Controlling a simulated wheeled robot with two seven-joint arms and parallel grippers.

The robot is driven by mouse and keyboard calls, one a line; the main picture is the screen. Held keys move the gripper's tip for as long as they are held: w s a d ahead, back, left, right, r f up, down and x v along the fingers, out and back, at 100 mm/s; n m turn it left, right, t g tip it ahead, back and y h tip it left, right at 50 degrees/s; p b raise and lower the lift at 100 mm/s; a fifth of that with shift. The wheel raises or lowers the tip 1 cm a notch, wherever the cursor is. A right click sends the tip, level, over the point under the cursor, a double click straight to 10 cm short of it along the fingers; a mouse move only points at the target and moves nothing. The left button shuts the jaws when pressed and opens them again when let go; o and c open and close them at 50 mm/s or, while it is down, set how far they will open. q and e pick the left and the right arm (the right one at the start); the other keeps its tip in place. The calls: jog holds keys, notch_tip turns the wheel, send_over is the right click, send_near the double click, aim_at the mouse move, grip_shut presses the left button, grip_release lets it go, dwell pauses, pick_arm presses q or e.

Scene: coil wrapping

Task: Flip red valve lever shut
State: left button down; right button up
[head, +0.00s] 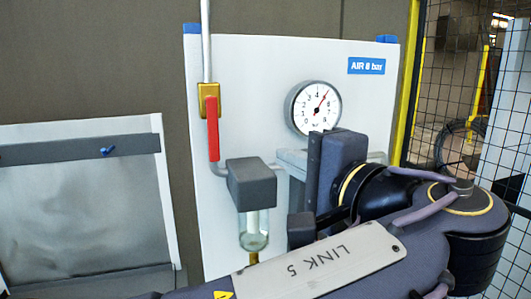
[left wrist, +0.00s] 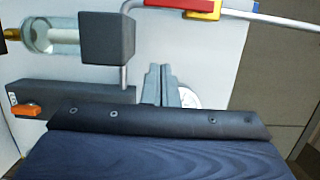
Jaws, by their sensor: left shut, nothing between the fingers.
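The red valve lever (head: 213,128) hangs straight down from the brass valve (head: 209,92), in line with the pipe above it. The lever (left wrist: 193,5) and yellow valve (left wrist: 215,13) also show at the top edge of the left wrist view, partly cut off. My left gripper (head: 283,158) is in front of the white panel, to the right of and below the lever, apart from it. In the left wrist view its grey fingers (left wrist: 160,72) are together and empty, with the gauge partly hidden behind them. My right gripper does not show.
A grey filter block (head: 251,183) with a clear bowl (head: 254,230) sits below the lever. A round gauge (head: 314,107) is on the white panel (head: 250,70). A dark box with an orange knob (left wrist: 27,110) shows in the left wrist view. Wire mesh stands at the right.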

aim_at(213, 129)
pick_arm(q)
jog(key=p+x, duration=0.1)
jog(key=x, duration=0.7)
jog(key=shift+w+a, duration=0.25)
jog(key=a, duration=0.1)
jog(key=s+a, duration=0.1)
jog(key=a, duration=0.1)
jog(key=shift+s, duration=0.1)
jog(key=shift+s+a, duration=0.15)
jog(key=shift+a, duration=0.15)
jog(key=shift+a, duration=0.2)
